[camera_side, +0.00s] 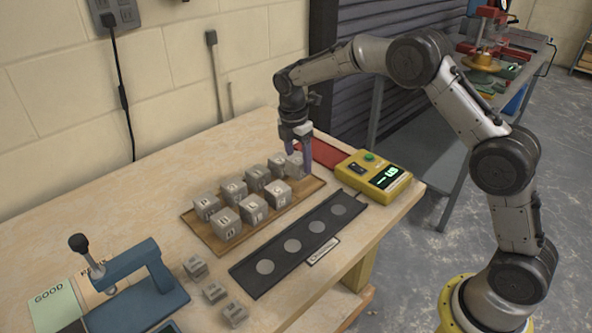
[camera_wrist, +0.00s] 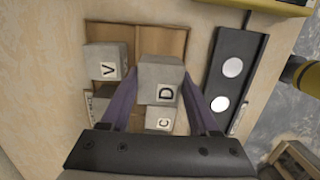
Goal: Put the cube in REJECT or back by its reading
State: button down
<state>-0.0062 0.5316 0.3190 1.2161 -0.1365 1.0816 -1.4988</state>
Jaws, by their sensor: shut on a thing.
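My gripper (camera_side: 298,160) points down at the far end of a wooden board (camera_side: 206,240). Its purple fingers are shut on a grey cube (camera_side: 293,166). In the wrist view my gripper (camera_wrist: 160,100) has this cube (camera_wrist: 160,78) between its fingers, with a letter D on its face. I cannot tell whether it touches the board. Other lettered grey cubes (camera_side: 252,208) stand in rows on the board. A yellow meter (camera_side: 375,172) has green characters on its display (camera_side: 389,176), too small to read surely. A red mat or tray (camera_side: 326,153) lies behind it; no REJECT label is legible.
A dark strip (camera_side: 262,284) with several round silver discs lies along the board's near side. A blue lever press (camera_side: 140,285), a green GOOD card (camera_side: 50,305) and 3 small grey blocks (camera_side: 214,292) are at the front left. The table's back left is clear.

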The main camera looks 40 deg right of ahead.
aim_at(296, 171)
jog(key=shift+w+f, duration=0.55)
jog(key=shift+f, duration=1.5)
jog(key=shift+f, duration=0.15)
jog(key=shift+c, duration=2.1)
grip_release()
